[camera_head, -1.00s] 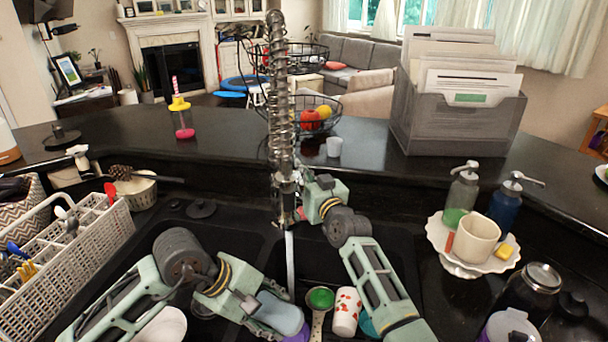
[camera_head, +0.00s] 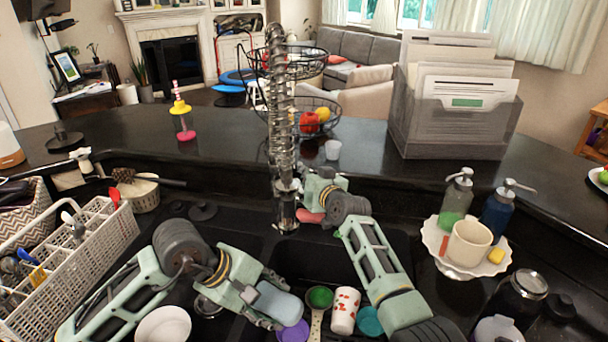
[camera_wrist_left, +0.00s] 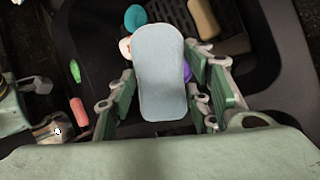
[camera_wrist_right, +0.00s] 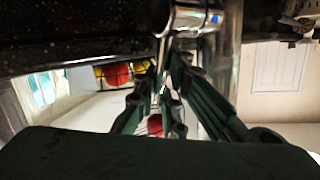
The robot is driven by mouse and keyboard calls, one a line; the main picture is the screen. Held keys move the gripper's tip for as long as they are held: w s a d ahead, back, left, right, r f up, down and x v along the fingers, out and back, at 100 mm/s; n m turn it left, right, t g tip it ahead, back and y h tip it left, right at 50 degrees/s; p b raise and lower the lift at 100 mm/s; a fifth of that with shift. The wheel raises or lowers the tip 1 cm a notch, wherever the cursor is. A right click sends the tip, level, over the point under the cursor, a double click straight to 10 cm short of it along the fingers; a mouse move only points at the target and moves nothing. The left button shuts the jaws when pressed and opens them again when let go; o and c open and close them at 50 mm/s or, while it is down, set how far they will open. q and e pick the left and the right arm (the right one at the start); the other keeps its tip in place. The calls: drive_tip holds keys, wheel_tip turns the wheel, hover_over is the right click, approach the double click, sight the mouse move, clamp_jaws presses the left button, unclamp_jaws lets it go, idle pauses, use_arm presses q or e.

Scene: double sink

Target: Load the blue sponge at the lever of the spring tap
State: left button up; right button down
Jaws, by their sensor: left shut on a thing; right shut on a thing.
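The spring tap (camera_head: 281,130) rises at the middle of the counter, its spout head (camera_head: 286,215) hanging over the sink. My right gripper (camera_head: 305,190) is beside the tap's body. In the right wrist view its fingers (camera_wrist_right: 160,100) are closed around a thin chrome part, which looks like the tap's lever; the spring tap's chrome body (camera_wrist_right: 188,25) stands right at them. No water stream shows below the spout. My left gripper (camera_head: 262,305) is shut on the pale blue sponge (camera_head: 280,303), held over the sink. In the left wrist view the sponge (camera_wrist_left: 160,70) sits between the fingers (camera_wrist_left: 160,95).
A purple cup (camera_head: 293,332), green scoop (camera_head: 320,297), red-dotted cup (camera_head: 343,310) and teal item (camera_head: 369,321) are in the sink near the sponge.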

drive_tip(key=c, duration=1.8)
unclamp_jaws()
drive_tip(key=shift+d, duration=0.1)
drive_tip(key=shift+c, duration=0.2)
drive_tip(key=shift+s, duration=0.1)
drive_tip(key=v, duration=1.2)
